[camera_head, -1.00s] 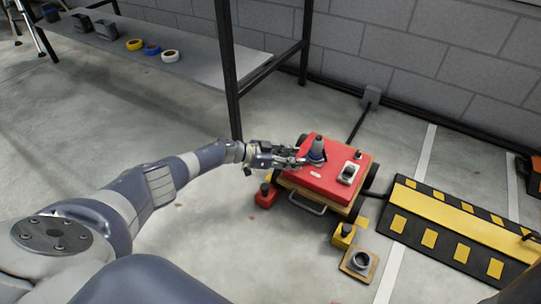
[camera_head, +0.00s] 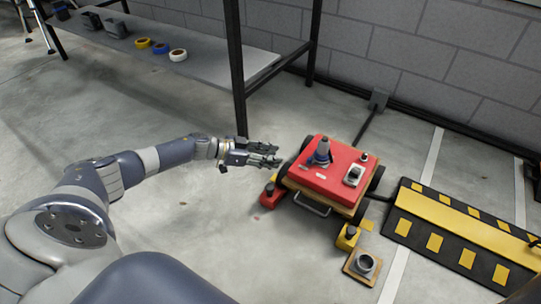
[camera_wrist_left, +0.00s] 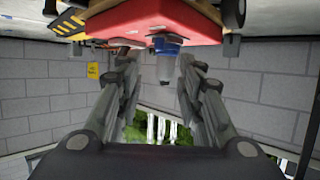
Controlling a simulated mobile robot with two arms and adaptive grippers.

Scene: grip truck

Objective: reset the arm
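My left arm comes in from the left in the head view, and its gripper (camera_head: 262,155) is empty, just left of the red-topped truck (camera_head: 328,178) and apart from it. In the left wrist view the two fingers (camera_wrist_left: 158,90) are spread apart with nothing between them. A grey and blue conical object (camera_head: 322,151) stands upright on the truck's red top; it also shows beyond the fingers in the left wrist view (camera_wrist_left: 166,62). A silver and black part (camera_head: 353,175) and a small dark knob sit on the same top. My right gripper is not in view.
A red block with a black knob (camera_head: 270,194), a yellow one (camera_head: 347,237) and a wooden square with a grey ring (camera_head: 363,265) lie by the truck. A black-yellow ramp (camera_head: 465,230) is at right. A shelf (camera_head: 215,67) with tape rolls stands behind.

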